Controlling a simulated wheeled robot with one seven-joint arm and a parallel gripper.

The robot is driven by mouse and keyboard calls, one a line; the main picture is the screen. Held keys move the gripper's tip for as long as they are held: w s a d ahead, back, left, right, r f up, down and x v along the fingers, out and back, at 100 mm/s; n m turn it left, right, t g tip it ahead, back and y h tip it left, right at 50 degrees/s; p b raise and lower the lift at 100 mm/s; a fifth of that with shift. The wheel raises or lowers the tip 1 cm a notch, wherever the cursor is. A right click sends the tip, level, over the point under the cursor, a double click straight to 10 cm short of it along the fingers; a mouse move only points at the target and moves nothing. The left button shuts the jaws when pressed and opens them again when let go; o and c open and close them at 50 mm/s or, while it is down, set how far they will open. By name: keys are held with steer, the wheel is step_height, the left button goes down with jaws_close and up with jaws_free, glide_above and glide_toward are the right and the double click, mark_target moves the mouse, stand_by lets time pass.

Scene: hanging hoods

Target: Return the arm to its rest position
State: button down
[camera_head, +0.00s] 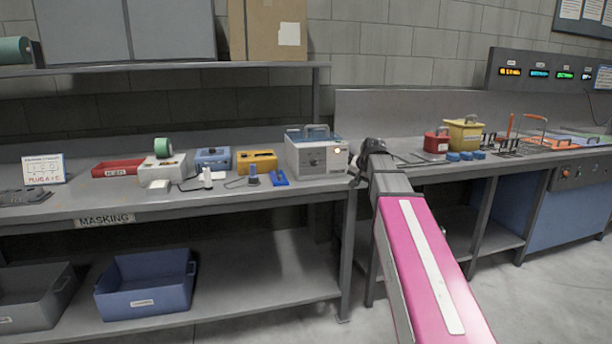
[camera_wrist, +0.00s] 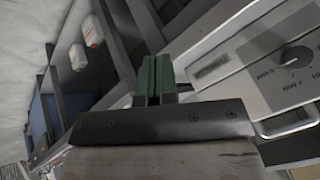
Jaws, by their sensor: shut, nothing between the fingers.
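My arm, pink with a white stripe, reaches forward in the head view, with dark wrist parts at its far end beside the grey control box (camera_head: 318,154). The fingers are hidden there. In the wrist view my gripper (camera_wrist: 156,82) shows two green fingers close together, shut and empty. The same grey box, with a round knob and a handle, fills the right of the wrist view (camera_wrist: 265,62). The fingers appear near its face; whether they touch it I cannot tell.
The masking bench (camera_head: 80,207) holds a red bin (camera_head: 117,168), a yellow box (camera_head: 256,161) and a blue box (camera_head: 213,158). A blue crate (camera_head: 148,286) sits on its lower shelf. The right bench carries a red can (camera_head: 436,142) and a yellow container (camera_head: 464,135). Some floor shows between benches.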

steer(key=s+f+n+g+h, duration=0.1)
steer(key=s+f+g, duration=0.2)
steer(key=s+f, duration=1)
steer(key=s+f+n+g+h, duration=0.1)
steer(key=s+f+n+g, duration=0.1)
steer(key=s+f, duration=1.1)
step_height(320, 180, down, 7)
steer(key=shift+s+r+n+g, duration=0.15)
steer(key=shift+s+n+g, duration=0.15)
steer(key=shift+s+g, duration=0.15)
